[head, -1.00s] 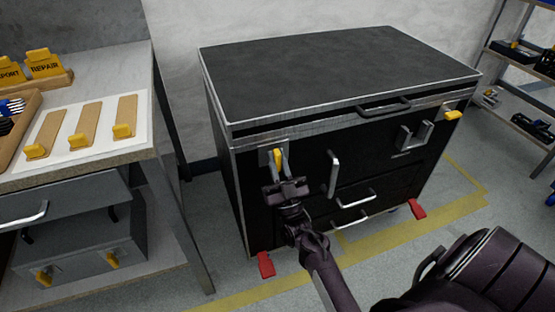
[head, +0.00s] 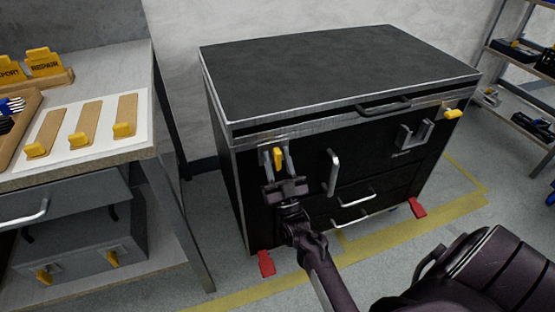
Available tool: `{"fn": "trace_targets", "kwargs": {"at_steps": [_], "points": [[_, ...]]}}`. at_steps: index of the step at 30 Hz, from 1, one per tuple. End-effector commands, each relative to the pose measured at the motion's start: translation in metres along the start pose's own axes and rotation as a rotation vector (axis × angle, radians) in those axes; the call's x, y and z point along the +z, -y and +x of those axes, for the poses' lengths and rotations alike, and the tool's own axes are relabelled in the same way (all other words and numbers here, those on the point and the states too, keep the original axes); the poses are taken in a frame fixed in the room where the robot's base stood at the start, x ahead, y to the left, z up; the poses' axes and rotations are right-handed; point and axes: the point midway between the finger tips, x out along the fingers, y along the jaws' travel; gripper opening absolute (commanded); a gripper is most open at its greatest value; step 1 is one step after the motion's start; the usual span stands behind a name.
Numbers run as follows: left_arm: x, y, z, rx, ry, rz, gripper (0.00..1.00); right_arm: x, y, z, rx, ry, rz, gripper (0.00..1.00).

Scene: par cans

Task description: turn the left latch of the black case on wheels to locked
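The black case on wheels (head: 330,85) stands against the wall with its lid shut. Its left latch (head: 278,158) has a yellow handle that stands upright on a pale plate at the upper left of the front. My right gripper (head: 279,163) is in front of this latch. Its fingers are spread, one on each side of the yellow handle, with a gap showing around it. The lower end of the latch is partly hidden by the gripper. The right latch (head: 453,114) has its yellow handle lying sideways. My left gripper is not in view.
A silver vertical handle (head: 333,173) is just right of my gripper. Red wheel pedals (head: 266,263) stick out at the case's foot. A workbench (head: 150,155) stands close on the left. Shelves (head: 520,70) are at the far right.

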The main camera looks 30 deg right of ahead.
Motion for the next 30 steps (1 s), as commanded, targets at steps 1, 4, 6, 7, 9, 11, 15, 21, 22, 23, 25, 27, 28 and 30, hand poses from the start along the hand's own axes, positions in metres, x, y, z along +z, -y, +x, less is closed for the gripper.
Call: {"fn": "trace_targets", "kwargs": {"at_steps": [1,4,6,7,9,11,15,21,22,23,25,27,28,30], "points": [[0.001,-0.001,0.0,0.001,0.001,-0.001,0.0,0.0,0.0,-0.001,0.0,0.0,0.0,0.36],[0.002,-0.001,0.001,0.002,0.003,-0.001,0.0,0.001,0.0,-0.01,-0.001,0.003,-0.001,0.36],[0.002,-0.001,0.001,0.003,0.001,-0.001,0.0,0.001,0.0,-0.021,-0.001,0.003,-0.001,0.36],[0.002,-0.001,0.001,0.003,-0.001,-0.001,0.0,0.001,0.0,-0.026,-0.001,0.004,-0.001,0.36],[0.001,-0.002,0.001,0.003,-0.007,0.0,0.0,0.001,0.0,-0.039,-0.001,0.003,0.0,0.36],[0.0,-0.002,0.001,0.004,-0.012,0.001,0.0,0.001,0.0,-0.049,-0.001,0.004,0.0,0.36],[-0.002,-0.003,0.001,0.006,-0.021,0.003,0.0,0.001,0.0,-0.069,-0.001,0.003,0.0,0.36],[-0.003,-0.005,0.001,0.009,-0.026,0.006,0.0,0.0,0.0,-0.078,0.0,0.0,0.0,0.36],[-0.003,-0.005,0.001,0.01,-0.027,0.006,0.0,0.0,0.0,-0.079,0.0,0.0,0.0,0.36],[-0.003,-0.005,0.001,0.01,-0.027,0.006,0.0,0.0,0.0,-0.079,0.0,0.0,0.0,0.36],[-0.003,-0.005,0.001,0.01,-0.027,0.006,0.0,0.0,0.0,-0.078,0.0,0.0,0.0,0.36],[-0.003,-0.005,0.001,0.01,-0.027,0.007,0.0,0.0,0.0,-0.078,0.0,0.0,0.0,0.36],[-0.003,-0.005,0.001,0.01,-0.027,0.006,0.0,0.0,0.0,-0.078,0.0,0.0,0.0,0.36],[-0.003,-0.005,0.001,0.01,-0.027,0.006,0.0,0.0,0.0,-0.078,0.0,0.0,0.0,0.36]]}}
